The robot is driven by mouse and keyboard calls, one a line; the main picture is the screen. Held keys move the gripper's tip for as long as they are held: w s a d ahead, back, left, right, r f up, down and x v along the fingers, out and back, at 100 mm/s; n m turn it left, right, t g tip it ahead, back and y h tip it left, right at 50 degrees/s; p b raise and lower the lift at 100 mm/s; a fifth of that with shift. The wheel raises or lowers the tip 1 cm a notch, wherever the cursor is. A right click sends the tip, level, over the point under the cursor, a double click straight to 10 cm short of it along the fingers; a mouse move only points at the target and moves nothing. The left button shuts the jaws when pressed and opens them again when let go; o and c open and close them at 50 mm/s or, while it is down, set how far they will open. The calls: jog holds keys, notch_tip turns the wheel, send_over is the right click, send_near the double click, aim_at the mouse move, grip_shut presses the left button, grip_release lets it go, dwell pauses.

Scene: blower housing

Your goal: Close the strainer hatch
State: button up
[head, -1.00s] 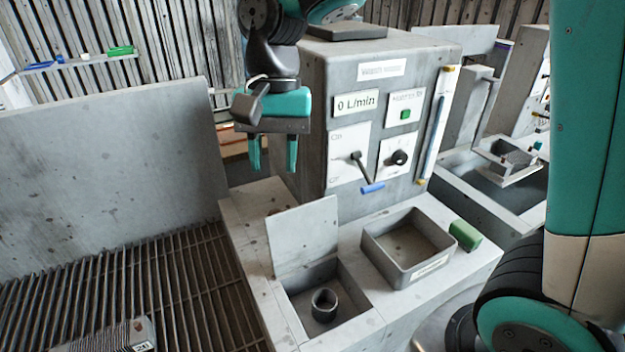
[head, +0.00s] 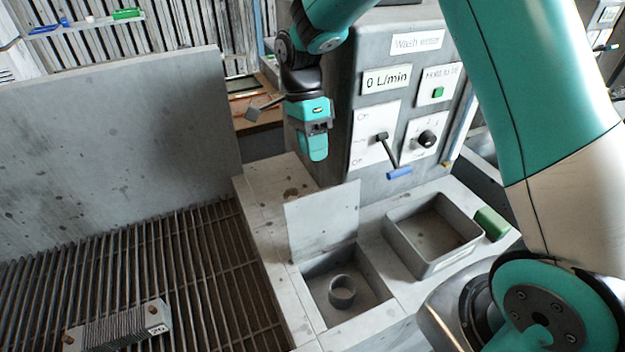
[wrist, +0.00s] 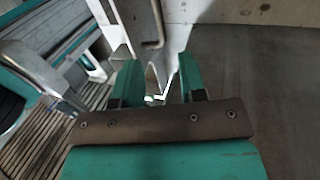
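The strainer hatch (head: 322,220) is a flat grey plate standing upright, open, at the back edge of a square well (head: 347,288). A dark round strainer cup (head: 342,290) sits in the well. My gripper (head: 313,150) is above and behind the hatch in the head view, pointing down and apart from it. Its teal fingers overlap there. In the wrist view my gripper (wrist: 160,82) has its two fingers apart, with no held object clear between them. I cannot tell which pale surfaces lie beyond the fingertips.
A grey machine with a black lever (head: 388,150) and blue grip stands right of my gripper. An open grey box (head: 433,238) and a green block (head: 491,223) are right of the well. A slatted grate (head: 200,290) carries a ribbed grey part (head: 118,328) at left.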

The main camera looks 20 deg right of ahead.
aim_at(320, 216)
jog(key=p+x, duration=0.1)
jog(key=x, duration=0.7)
jog(key=shift+a, duration=0.1)
